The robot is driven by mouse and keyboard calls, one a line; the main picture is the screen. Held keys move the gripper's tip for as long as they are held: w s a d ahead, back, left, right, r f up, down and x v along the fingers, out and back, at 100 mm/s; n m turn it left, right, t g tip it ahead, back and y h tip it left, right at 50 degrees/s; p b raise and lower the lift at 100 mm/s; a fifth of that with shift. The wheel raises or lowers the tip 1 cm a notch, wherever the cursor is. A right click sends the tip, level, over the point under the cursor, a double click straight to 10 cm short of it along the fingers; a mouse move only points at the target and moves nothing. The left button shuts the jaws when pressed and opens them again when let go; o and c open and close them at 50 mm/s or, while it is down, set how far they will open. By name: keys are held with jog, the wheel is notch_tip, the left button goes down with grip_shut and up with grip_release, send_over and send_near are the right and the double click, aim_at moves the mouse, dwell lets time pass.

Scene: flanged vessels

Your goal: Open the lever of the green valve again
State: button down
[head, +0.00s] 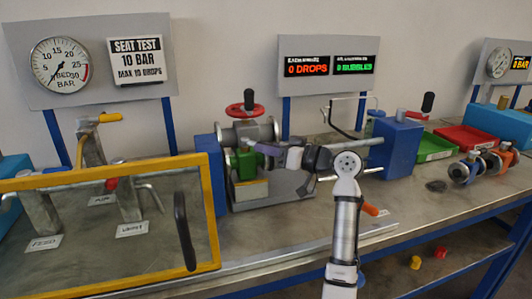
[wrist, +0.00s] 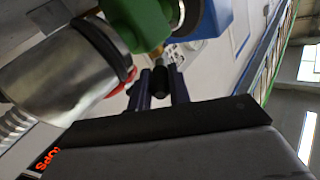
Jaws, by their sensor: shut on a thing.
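The green valve (head: 245,165) sits in the test rig, below and in front of a metal flanged vessel with a red handwheel (head: 244,110). Its green body (wrist: 140,20) fills the top of the wrist view. Its lever (wrist: 160,80) shows there as a short dark grip below a brass-coloured part. My gripper (head: 262,149) reaches in from the right at the valve. In the wrist view its fingers (wrist: 158,90) are shut on the lever, one on each side. In the head view the fingers hide the lever, so its angle is hard to tell.
A yellow-framed clear guard (head: 213,225) with a black handle stands at the left front. A blue block (head: 395,148) and metal rods lie right of the valve. Green (head: 432,147) and red (head: 465,138) trays stand farther right. Displays (head: 330,67) read 0 drops and 0 bubbles.

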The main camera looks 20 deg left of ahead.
dwell(0.4)
jog(key=c, duration=1.3)
grip_release()
jog(key=s+d+b, duration=0.2)
jog(key=d, duration=1.1)
jog(key=shift+s+d+b, duration=0.2)
jog(key=shift+d+b, duration=0.1)
jog(key=shift+b, duration=0.1)
